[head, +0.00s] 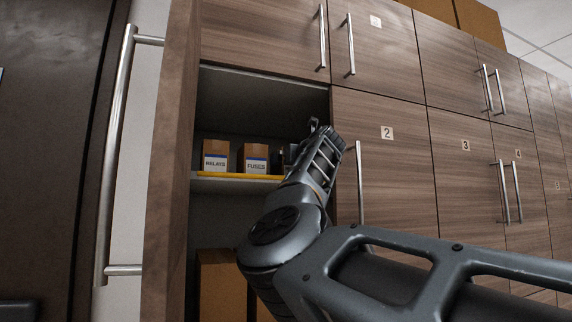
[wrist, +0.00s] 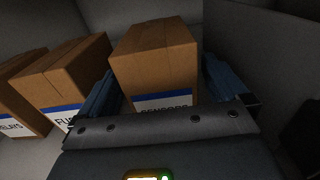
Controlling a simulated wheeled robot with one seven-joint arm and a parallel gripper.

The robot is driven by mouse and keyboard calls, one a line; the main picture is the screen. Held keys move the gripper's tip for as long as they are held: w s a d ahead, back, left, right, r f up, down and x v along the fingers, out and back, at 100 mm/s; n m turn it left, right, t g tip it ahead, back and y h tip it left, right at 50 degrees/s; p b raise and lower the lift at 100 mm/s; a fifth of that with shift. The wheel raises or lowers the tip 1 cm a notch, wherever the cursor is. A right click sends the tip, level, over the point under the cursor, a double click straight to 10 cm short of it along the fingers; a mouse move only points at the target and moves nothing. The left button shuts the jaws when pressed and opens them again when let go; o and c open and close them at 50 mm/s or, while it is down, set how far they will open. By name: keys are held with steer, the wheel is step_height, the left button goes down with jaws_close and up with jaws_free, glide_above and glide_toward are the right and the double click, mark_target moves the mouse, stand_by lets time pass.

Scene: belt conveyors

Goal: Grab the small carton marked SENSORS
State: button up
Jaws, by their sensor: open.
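The small brown carton marked SENSORS (wrist: 155,62) stands upright in the wrist view, its blue-striped white label partly hidden behind my gripper's body. My gripper (wrist: 160,90) is open, with one dark blue finger on each side of the carton. I cannot tell whether either finger touches it. In the head view my gripper (head: 290,152) reaches into the open cupboard at shelf height, and the SENSORS carton is hidden behind my arm.
The FUSES carton (wrist: 65,80) stands close to the left finger, with the RELAYS carton (wrist: 22,100) beyond it. The shelf (head: 225,186) has a yellow front edge. A cupboard side wall (wrist: 262,70) is on the right. A larger brown box (head: 222,285) sits below.

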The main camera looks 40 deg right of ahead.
steer(key=shift+p+x, duration=0.35)
steer(key=shift+x, duration=1.05)
steer(key=shift+c, duration=0.5)
steer(key=c, duration=1)
